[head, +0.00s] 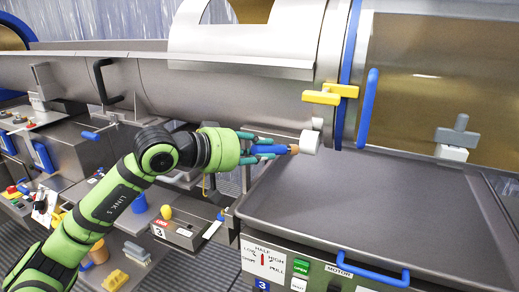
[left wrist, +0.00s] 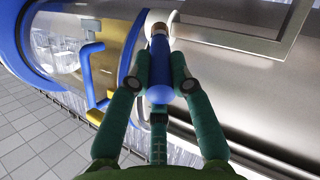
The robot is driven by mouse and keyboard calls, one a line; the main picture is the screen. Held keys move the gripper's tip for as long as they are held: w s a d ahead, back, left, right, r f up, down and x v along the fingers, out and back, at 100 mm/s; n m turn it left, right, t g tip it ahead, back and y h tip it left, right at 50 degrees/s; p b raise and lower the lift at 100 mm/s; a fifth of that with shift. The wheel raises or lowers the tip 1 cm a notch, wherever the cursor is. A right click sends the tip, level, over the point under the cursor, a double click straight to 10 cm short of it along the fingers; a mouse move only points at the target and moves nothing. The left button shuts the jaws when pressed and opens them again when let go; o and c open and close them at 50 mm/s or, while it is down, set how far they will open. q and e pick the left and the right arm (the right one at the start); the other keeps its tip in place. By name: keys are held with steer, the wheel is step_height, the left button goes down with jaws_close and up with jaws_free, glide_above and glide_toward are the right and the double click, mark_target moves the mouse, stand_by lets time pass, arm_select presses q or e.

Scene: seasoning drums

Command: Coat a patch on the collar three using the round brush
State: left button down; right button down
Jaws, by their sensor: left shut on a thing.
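My left gripper (head: 268,150) is shut on the blue handle of the round brush (head: 310,142), which has a brown band and a white round head. The brush points right, its head in front of the lower part of the pale collar (head: 325,65) beside the blue ring. I cannot tell whether the head touches the collar. No coated patch can be made out. My right gripper is not in view.
A yellow latch (head: 331,93) and blue bar handle (head: 367,108) are near the collar. A grey tray (head: 380,205) lies below, over a panel marked 3 (head: 265,262). A black handle (head: 104,82) is on the drum.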

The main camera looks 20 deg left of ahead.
mark_target(275, 150)
arm_select(q)
steer(key=shift+w, duration=0.9)
stand_by(0.3)
steer(key=d, duration=0.4)
steer(key=shift+s+d, duration=0.1)
steer(key=shift+s, duration=0.2)
steer(key=shift+f+b, duration=0.1)
steer(key=shift+b, duration=0.45)
steer(key=shift+a+b, duration=0.3)
steer(key=shift+a, duration=0.4)
steer(key=shift+a+b, duration=0.55)
steer(key=shift+a, duration=0.85)
